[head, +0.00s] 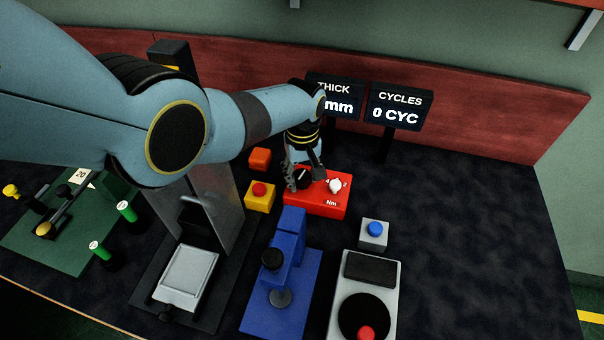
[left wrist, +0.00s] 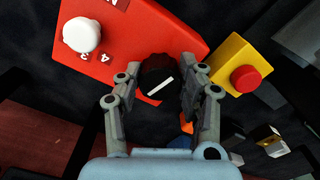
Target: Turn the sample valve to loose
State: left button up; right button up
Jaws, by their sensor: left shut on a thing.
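A red box (head: 322,207) marked "Nm" stands on the dark table, and it fills the upper part of the left wrist view (left wrist: 125,40). A black round knob (left wrist: 158,72) with a white pointer line, seemingly the sample valve, sits on its top. In the left wrist view the line slants from lower left to upper right. My left gripper (head: 305,178) is shut on this knob, one finger on each side, and the gripper (left wrist: 156,92) partly hides it. A white knob (left wrist: 82,35) with numbers beside it is on the same box. My right gripper is not in view.
A yellow box with a red button (head: 260,190) and an orange block (head: 260,158) stand left of the red box. A blue device (head: 283,280) and a grey box with a blue button (head: 374,230) are nearer. Signs (head: 399,106) stand behind. The table's right is clear.

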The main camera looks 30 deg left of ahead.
aim_at(303, 176)
pick_arm(q)
jog(key=shift+w+n, duration=0.1)
jog(key=shift+n, duration=1.4)
jog(key=o, duration=1.1)
jog(key=shift+o, duration=0.2)
notch_tip(303, 176, up, 12)
